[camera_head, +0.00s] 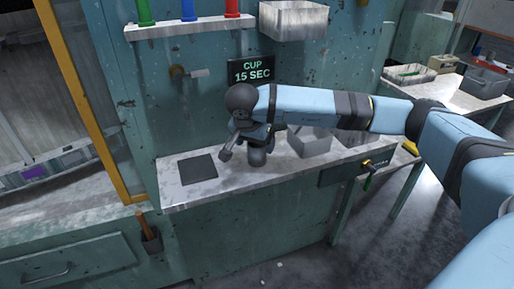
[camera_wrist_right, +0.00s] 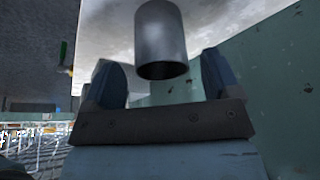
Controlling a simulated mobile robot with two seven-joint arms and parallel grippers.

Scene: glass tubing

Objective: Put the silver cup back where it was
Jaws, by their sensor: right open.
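The silver cup (camera_wrist_right: 162,35) shows in the right wrist view, with its dark open end facing my right gripper (camera_wrist_right: 162,80). The two fingers are apart, one on each side below the cup in the picture. The cup appears just beyond the fingertips, and nothing is held. In the head view my right gripper (camera_head: 243,154) points down over the worktop (camera_head: 235,179), and I cannot make out the cup there; the gripper and arm cover that area. My left gripper is not in view.
A dark square pad (camera_head: 197,169) lies left on the worktop. A grey bin (camera_head: 309,146) stands to the right of the gripper. A sign (camera_head: 251,71) reading "CUP 15 SEC", a peg (camera_head: 198,73) and a shelf (camera_head: 190,27) with colored tubes are on the wall behind.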

